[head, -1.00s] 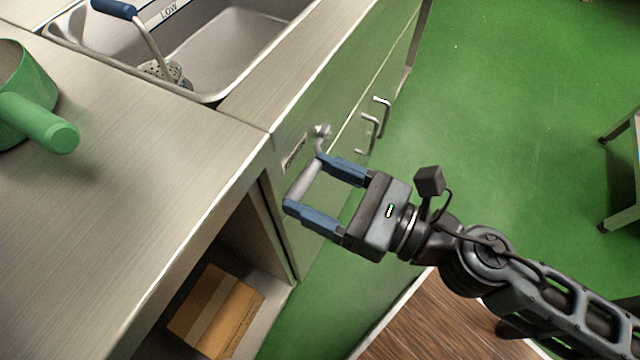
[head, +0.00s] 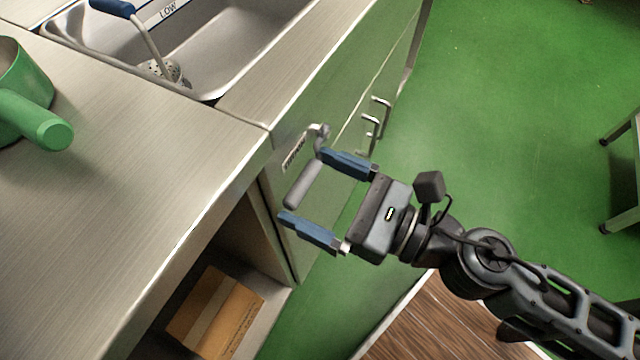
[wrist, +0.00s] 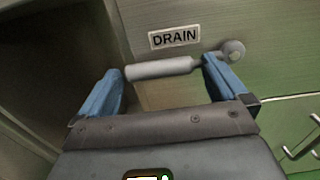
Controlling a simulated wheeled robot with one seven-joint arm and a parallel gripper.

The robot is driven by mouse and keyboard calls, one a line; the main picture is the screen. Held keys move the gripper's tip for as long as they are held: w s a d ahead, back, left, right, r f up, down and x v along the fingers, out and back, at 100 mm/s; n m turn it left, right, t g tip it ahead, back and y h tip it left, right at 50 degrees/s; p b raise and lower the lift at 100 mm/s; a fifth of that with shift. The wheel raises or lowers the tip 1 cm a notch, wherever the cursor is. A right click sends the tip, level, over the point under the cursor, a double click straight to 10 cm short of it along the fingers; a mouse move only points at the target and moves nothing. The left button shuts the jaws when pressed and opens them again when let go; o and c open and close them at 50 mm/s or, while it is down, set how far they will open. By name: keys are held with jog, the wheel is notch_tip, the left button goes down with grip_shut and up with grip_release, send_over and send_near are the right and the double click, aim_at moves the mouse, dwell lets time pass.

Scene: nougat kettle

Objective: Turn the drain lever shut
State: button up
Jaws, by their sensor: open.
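The drain lever (head: 304,184) is a grey bar with a thicker grip, mounted on the cabinet front by a round pivot (wrist: 233,50). In the wrist view the lever (wrist: 160,68) runs nearly level to the left from the pivot, under the DRAIN label (wrist: 174,37). My gripper (head: 302,186) is open, its blue fingers spread along the lever's length. One finger is beside the pivot end, the other just past the grip's free end. I cannot tell whether either finger touches the lever. The label also shows in the head view (head: 294,154).
A steel sink (head: 220,50) with a blue-handled strainer (head: 150,40) is set in the counter. A green pan (head: 30,100) stands at the left. Cabinet handles (head: 374,118) lie beyond the lever. A cardboard box (head: 215,312) sits in the open bay below.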

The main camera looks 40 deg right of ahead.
jog(key=b+v, duration=0.5)
jog(key=v, duration=0.2)
jog(key=shift+s, duration=0.35)
jog(key=shift+d, duration=0.15)
dwell(0.5)
